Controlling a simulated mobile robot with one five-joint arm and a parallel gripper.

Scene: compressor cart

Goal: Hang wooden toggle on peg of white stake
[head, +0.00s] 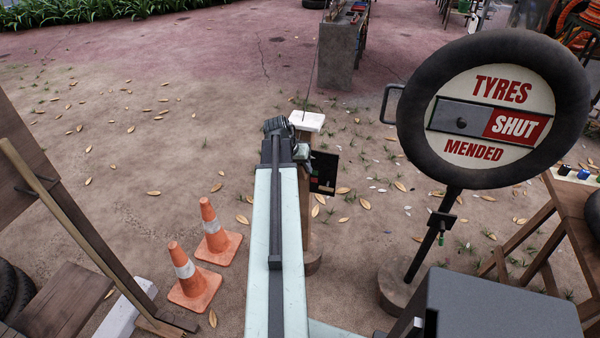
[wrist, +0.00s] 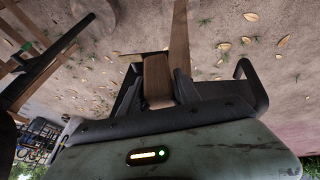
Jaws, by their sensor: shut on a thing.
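The white-topped stake (head: 308,120) stands upright just beyond the end of my arm in the head view. Its wooden post runs down to a round base, partly hidden by my arm. My gripper (wrist: 160,82) is shut on a brown wooden piece, the toggle (wrist: 157,76), in the wrist view. A longer wooden post (wrist: 179,32) shows right behind the toggle; I cannot tell whether they touch. In the head view the toggle cannot be made out, and the peg is not clear. A small dark board (head: 323,173) shows beside the post.
A round tyre sign (head: 490,112) on a black pole stands at the right. Two orange cones (head: 194,279) stand left of my arm. Wooden frames flank both sides, with a bench at lower left. The ground beyond the stake is mostly open.

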